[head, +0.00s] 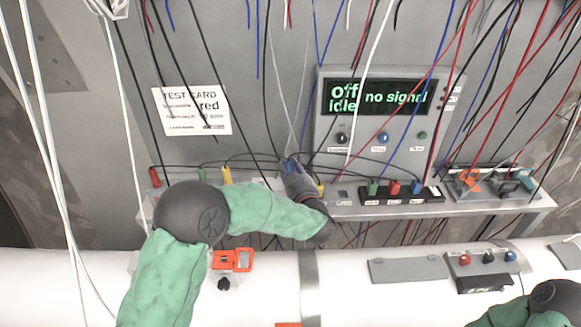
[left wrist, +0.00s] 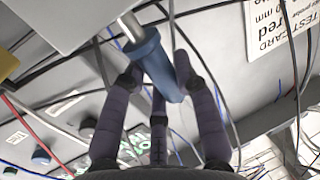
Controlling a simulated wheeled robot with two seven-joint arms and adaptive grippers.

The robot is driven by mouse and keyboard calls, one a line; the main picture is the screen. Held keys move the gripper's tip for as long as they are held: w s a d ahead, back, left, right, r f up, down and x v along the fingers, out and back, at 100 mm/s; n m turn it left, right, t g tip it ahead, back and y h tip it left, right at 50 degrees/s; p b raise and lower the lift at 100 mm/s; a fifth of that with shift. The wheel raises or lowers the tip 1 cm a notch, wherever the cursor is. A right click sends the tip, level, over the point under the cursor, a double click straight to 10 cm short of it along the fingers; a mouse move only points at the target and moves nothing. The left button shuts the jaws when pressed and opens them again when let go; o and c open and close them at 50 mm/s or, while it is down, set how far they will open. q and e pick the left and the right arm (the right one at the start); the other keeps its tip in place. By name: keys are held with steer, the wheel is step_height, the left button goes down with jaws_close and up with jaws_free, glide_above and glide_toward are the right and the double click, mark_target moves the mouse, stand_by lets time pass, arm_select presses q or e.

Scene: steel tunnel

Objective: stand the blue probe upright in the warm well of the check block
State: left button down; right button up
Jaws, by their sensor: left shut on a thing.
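The blue probe (left wrist: 152,62) is between the fingers of my left gripper (left wrist: 160,80), which is shut on it. It has a blue grip and a bare metal tip (left wrist: 128,25). In the left wrist view the tip points at a grey surface (left wrist: 60,22); I cannot tell whether it touches it. In the head view my left gripper (head: 292,168) is over the shelf below the meter, with a little of the blue probe (head: 288,164) showing. I cannot pick out the check block or its warm well; my arm hides part of the shelf. My right gripper is not in view.
The meter (head: 385,120) reads "Off idle no signal". Red (head: 154,177), green (head: 202,174) and yellow (head: 227,175) plugs stand left on the shelf (head: 480,207). A black socket strip (head: 400,196) and a tray with an orange clip (head: 468,180) are to the right. Loose cables hang all around.

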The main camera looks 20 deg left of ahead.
arm_select(q)
steer(key=shift+f+b, duration=0.7)
steer(key=shift+f, duration=0.35)
steer(key=c, duration=0.9)
jaws_free()
steer(key=shift+d, duration=0.1)
steer(key=v, duration=1.2)
steer(key=shift+r, duration=0.15)
